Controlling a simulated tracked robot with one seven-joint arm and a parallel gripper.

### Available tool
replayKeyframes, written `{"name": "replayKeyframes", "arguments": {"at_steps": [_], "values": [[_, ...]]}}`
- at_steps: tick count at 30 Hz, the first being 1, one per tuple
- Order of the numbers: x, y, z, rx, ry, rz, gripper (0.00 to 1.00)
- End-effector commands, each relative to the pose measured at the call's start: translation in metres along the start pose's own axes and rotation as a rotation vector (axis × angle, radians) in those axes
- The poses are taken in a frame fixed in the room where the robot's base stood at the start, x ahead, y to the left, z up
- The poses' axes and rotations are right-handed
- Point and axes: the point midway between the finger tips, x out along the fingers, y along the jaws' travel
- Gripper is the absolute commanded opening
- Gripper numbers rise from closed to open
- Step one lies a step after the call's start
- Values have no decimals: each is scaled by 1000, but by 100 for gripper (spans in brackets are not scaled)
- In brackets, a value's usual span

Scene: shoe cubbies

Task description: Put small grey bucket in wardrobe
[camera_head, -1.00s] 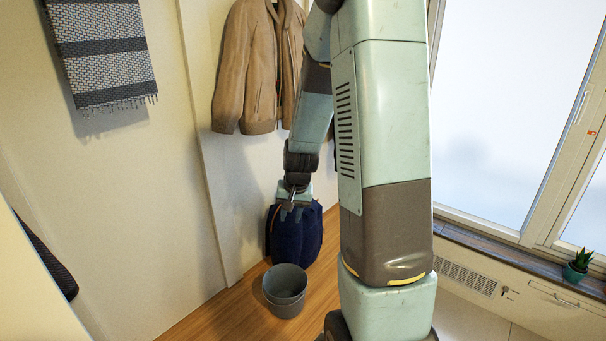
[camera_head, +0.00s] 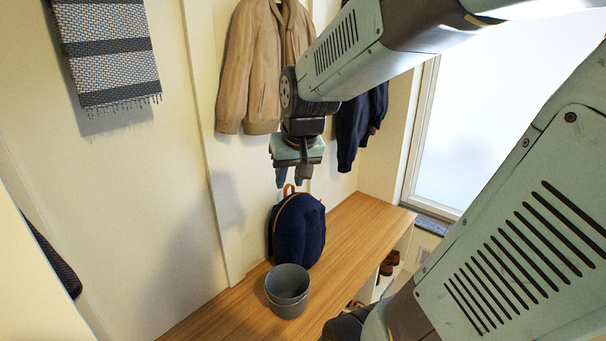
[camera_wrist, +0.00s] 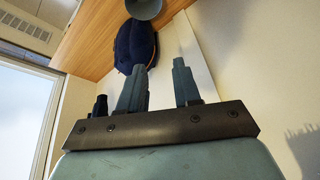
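The small grey bucket (camera_head: 287,291) stands upright on the wooden bench top, just in front of a navy backpack. It also shows at the top edge of the wrist view (camera_wrist: 144,8), partly cut off. My gripper (camera_head: 290,183) hangs above the backpack, higher than the bucket and apart from it. In the wrist view my gripper's fingers (camera_wrist: 160,85) are spread with a gap between them, and nothing is held. No wardrobe can be made out for certain in these views.
The navy backpack (camera_head: 298,230) leans near the wall behind the bucket. A tan jacket (camera_head: 262,65) and a dark jacket (camera_head: 359,125) hang behind my arm. The wooden bench top (camera_head: 362,222) is clear to the right, with shoes (camera_head: 388,263) in cubbies below.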

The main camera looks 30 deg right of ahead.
Motion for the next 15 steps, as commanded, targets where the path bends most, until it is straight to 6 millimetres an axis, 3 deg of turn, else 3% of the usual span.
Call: {"name": "replayKeyframes", "arguments": {"at_steps": [9, 15], "values": [[-59, -4, 42, -92, 63, -1, 33], [-81, -4, 65, -132, 89, -1, 33]]}}
